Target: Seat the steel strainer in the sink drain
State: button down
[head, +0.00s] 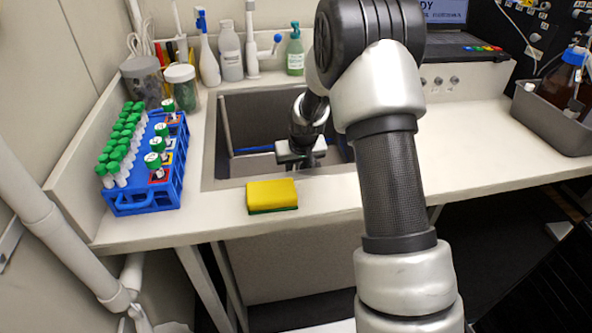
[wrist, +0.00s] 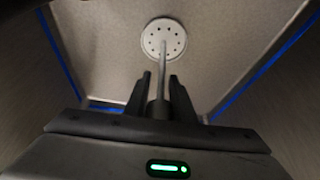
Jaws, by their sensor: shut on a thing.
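The steel strainer (wrist: 163,38) is a pale round disc with a ring of small holes and a thin upright stem. In the wrist view the stem runs from the disc's middle back between the fingers of my gripper (wrist: 160,78), which are shut on it. The disc is beyond the fingertips, over the grey sink floor (wrist: 110,50). No drain opening shows; I cannot tell whether the disc covers it or how high the disc sits. In the head view my gripper (head: 301,155) is down inside the sink (head: 212,130), and the strainer cannot be made out.
A yellow sponge (head: 271,194) lies on the counter by the sink's front rim. A blue rack (head: 145,200) of green-capped tubes stands left. Bottles, including a green one (head: 295,55), stand behind the sink. The counter right of my arm (head: 480,140) is mostly clear.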

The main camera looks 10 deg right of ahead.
jog(key=shift+f+b, duration=0.35)
jog(key=shift+f, duration=0.1)
jog(key=c, duration=1.4)
grip_release()
notch_tip(320, 180, up, 10)
jog(key=p, duration=0.2)
jog(key=shift+p, duration=0.3)
jog(key=shift+r, duration=0.1)
